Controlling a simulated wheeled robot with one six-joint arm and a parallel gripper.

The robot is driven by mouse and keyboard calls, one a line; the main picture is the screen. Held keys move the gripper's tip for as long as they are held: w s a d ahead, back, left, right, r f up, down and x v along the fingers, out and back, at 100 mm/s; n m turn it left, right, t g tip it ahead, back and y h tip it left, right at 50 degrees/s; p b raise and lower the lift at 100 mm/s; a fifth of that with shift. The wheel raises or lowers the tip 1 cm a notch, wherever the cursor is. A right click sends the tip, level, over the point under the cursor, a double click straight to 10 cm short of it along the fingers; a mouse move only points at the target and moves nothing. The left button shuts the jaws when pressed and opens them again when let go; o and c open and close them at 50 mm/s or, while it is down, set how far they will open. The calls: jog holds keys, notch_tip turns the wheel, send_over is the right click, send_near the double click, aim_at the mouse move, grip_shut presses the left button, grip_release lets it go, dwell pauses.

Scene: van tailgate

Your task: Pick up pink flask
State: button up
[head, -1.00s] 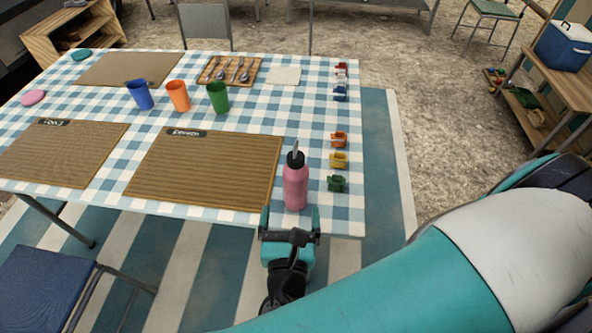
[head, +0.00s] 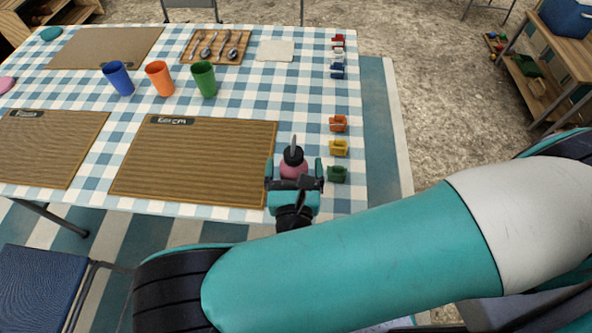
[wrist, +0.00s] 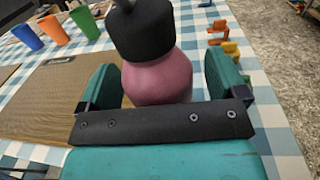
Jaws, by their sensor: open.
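The pink flask (head: 293,170) stands upright near the front right corner of the checked table, with a black cap and a loop on top. My gripper (head: 294,168) is at the flask, one finger on each side of it. In the wrist view the flask (wrist: 158,80) sits between the two teal fingers of my gripper (wrist: 160,85). The jaws are open, with a gap visible beside the left finger. The flask's lower part is hidden behind my gripper.
Small coloured clips (head: 339,148) line the table's right edge, a green one (head: 337,174) close beside my right finger. A woven placemat (head: 195,160) lies left of the flask. Blue (head: 118,78), orange (head: 159,78) and green (head: 204,79) cups stand farther back.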

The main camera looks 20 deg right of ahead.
jog(key=c, duration=1.2)
jog(key=shift+o, duration=0.2)
notch_tip(320, 180, up, 12)
jog(key=shift+r, duration=0.1)
notch_tip(320, 180, up, 8)
jog(key=p, duration=0.7)
